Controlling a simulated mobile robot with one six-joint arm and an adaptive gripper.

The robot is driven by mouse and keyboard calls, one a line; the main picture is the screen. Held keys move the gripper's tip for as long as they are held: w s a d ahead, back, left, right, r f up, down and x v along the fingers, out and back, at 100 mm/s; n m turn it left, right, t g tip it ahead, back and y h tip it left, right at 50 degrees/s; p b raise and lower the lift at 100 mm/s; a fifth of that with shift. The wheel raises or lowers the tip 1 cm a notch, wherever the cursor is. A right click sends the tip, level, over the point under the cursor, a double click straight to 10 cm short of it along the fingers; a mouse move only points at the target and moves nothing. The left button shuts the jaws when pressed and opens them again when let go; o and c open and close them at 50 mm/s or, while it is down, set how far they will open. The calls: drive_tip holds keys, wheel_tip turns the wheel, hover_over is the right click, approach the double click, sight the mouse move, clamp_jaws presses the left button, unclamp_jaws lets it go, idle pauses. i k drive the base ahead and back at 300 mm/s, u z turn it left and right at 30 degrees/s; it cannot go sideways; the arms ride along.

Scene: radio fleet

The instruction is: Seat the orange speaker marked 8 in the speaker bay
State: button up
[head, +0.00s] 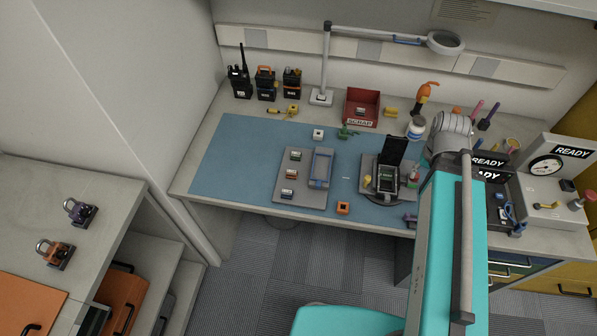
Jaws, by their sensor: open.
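A small orange square block (343,208) with a dark centre lies at the front edge of the blue mat. A small part with some orange (291,174) sits in the middle of a row on a grey tray (318,200). No mark 8 is readable, so I cannot tell which is the speaker. An opened device (385,182) with a raised black panel (393,150) stands on a grey plate at the mat's right; its speaker bay cannot be made out. My teal arm fills the lower right. My gripper cannot be seen.
A blue-grey frame (321,168) lies on the tray. A white block (318,133) and green item (348,131) lie behind it. A red scrap bin (361,107), lamp (322,96) and several radios (266,84) stand at the back. The mat's left (240,160) is clear.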

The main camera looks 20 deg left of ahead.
sight(387, 174)
drive_tip(key=z, duration=0.15)
drive_tip(key=k, duration=1.35)
drive_tip(key=u, duration=0.45)
drive_tip(key=i, duration=1)
